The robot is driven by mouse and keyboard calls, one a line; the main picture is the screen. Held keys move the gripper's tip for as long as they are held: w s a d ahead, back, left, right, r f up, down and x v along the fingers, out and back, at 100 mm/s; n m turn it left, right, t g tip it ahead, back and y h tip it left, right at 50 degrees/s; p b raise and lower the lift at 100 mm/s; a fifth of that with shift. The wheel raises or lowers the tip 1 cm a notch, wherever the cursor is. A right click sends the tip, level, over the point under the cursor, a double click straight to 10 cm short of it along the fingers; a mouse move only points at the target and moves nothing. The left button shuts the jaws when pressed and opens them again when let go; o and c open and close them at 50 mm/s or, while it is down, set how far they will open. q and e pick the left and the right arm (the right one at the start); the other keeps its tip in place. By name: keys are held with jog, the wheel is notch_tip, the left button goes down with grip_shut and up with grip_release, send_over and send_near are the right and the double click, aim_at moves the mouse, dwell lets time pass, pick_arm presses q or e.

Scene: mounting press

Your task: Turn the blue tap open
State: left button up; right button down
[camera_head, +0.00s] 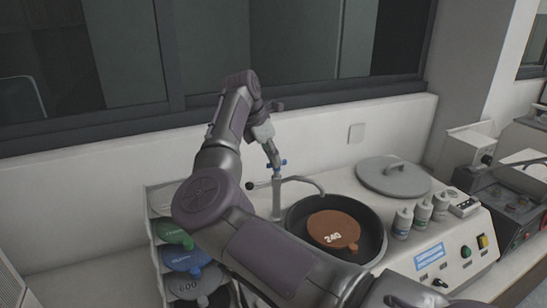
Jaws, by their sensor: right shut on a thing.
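The tap (277,198) stands upright behind the round black bowl, its curved spout reaching right over the bowl's rim. Small blue parts of the tap's handle (284,161) show at its top, right beside the fingertips. My right gripper (273,158) comes down on the tap's top from above and is shut on the blue handle; the fingers hide most of it. A dark round knob (249,186) sticks out to the left of the tap. No water shows at the spout. My left gripper is not in view.
An orange disc marked 240 (333,230) lies in the black bowl (375,222). A grey lid (393,177), several small bottles (402,223) and a control panel (455,256) stand to the right. A rack of coloured discs (153,233) stands left. The wall is close behind the tap.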

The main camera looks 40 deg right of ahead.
jog(key=shift+f+n+b, duration=0.2)
jog(key=shift+n+b, duration=0.4)
jog(key=shift+b, duration=0.45)
jog(key=n+t+b, duration=0.1)
jog(key=n+b, duration=0.2)
jog(key=n+t+b, duration=0.1)
jog(key=n+b, duration=0.2)
jog(key=b, duration=0.1)
jog(key=n+t+b, duration=0.2)
jog(key=n+b, duration=0.1)
jog(key=b, duration=0.1)
jog(key=shift+s+d+y, duration=0.1)
jog(key=shift+s+y, duration=0.2)
jog(key=shift+s, duration=0.1)
jog(key=n+t+y+b, duration=0.1)
jog(key=n+b, duration=0.2)
jog(key=n, duration=0.1)
jog(key=shift+s+d+r, duration=0.1)
jog(key=shift+d+r+n+t+y+b, duration=0.15)
jog(key=shift+n+y+b, duration=0.3)
jog(key=shift+n, duration=0.5)
jog(key=shift+a+n+t+y+b, duration=0.1)
jog(key=shift+n+t+y+b, duration=0.15)
jog(key=shift+n+b, duration=0.55)
jog(key=shift+n, duration=0.25)
jog(key=c, duration=1.2)
grip_release()
